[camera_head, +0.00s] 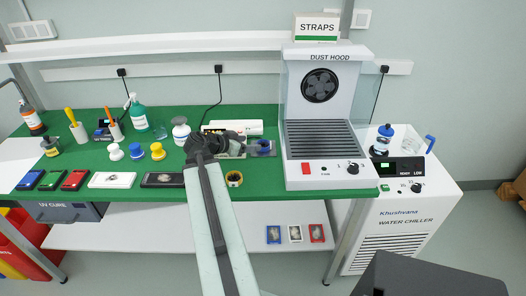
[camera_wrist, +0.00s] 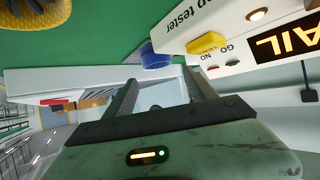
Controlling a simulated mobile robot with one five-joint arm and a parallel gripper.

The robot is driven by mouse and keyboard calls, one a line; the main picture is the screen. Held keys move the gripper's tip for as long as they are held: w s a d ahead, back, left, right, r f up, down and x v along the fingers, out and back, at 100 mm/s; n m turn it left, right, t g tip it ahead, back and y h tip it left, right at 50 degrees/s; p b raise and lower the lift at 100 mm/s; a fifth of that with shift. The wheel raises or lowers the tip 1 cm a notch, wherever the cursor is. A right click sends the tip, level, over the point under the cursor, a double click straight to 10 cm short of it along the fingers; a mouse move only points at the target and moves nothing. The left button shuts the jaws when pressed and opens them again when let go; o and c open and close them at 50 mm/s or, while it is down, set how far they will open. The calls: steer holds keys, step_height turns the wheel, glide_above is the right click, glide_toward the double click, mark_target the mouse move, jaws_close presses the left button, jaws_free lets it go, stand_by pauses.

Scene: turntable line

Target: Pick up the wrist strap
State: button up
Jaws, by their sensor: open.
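A blue round band, which looks like the wrist strap (camera_wrist: 156,57), shows in the wrist view just beyond my fingertips, beside the strap tester (camera_wrist: 228,32). In the head view a dark blue item (camera_head: 263,147) sits right of my gripper, probably the same strap. My gripper (camera_wrist: 163,82) is open, its two fingers apart with nothing held between them. In the head view my gripper (camera_head: 218,140) is over the green bench, and my arm hides part of the tester.
The dust hood (camera_head: 319,170) stands close on the right. A STRAPS box (camera_head: 316,28) is above the hood. The tester display (camera_wrist: 288,43) shows part of a word, "AIL".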

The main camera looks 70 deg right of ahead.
mark_target(262, 144)
steer(key=shift+b+x, duration=0.65)
steer(key=shift+x, duration=0.75)
steer(key=b+x, duration=0.1)
steer(key=x, duration=0.1)
steer(key=b+x, duration=0.1)
steer(key=x, duration=0.1)
steer(key=shift+s+d+f+b, duration=0.1)
steer(key=shift+s+f+b, duration=0.15)
steer(key=shift+f+b, duration=0.2)
steer(key=shift+s+d, duration=0.1)
steer(key=shift+d, duration=0.15)
steer(key=shift+a+r, duration=0.1)
steer(key=c, duration=1.3)
steer(key=shift+o, duration=0.2)
step_height(262, 144, up, 10)
steer(key=p, duration=1)
